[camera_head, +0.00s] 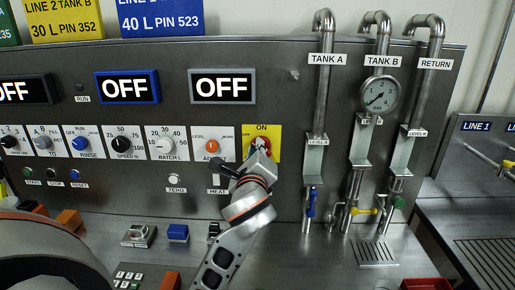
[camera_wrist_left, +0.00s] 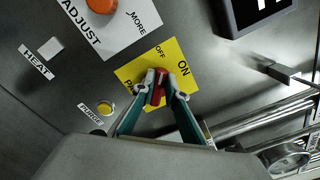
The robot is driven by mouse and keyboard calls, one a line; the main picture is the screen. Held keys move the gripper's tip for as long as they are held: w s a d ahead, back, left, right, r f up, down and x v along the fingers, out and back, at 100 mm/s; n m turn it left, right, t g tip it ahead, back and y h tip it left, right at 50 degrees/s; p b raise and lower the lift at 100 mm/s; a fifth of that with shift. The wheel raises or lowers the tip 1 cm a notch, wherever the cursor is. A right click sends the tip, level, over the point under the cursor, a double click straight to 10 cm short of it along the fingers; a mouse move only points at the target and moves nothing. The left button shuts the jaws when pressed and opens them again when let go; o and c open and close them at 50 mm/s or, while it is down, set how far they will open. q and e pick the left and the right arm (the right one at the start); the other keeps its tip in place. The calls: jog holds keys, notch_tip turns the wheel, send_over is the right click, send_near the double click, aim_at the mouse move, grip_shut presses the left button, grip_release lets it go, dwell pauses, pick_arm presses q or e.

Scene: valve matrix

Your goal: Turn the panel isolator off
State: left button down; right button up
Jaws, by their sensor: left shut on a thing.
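The panel isolator is a red handle (camera_wrist_left: 157,90) on a yellow plate (camera_head: 275,139) at the right end of the control panel's lower row. ON is at the plate's top and OFF at its left in the head view. The yellow plate (camera_wrist_left: 171,58) shows tilted in the left wrist view, its lower lettering partly hidden. My left gripper (camera_head: 259,151) has its fingers closed on both sides of the red handle, also in the left wrist view (camera_wrist_left: 160,88). I cannot tell exactly which mark the handle points to. My right gripper is not in view.
An orange ADJUST knob (camera_head: 212,146) sits left of the plate, with a HEAT switch (camera_head: 216,179) below it. Pipes with a pressure gauge (camera_head: 379,95) and coloured valve handles stand to the right. Three displays above the knobs read OFF, including one (camera_head: 222,86) near the isolator.

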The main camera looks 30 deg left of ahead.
pick_arm(q)
jog(key=shift+s+a+f+n, duration=0.1)
jog(key=shift+f+n, duration=0.1)
jog(key=shift+n, duration=1.1)
jog(key=shift+w+a+f+n, duration=0.1)
jog(key=shift+f+n, duration=0.1)
jog(key=shift+n, duration=1.1)
jog(key=shift+s+f+n, duration=0.1)
jog(key=shift+f+n, duration=0.1)
jog(key=shift+n, duration=1.1)
jog(key=c, duration=2)
grip_release()
jog(key=shift+c, duration=0.2)
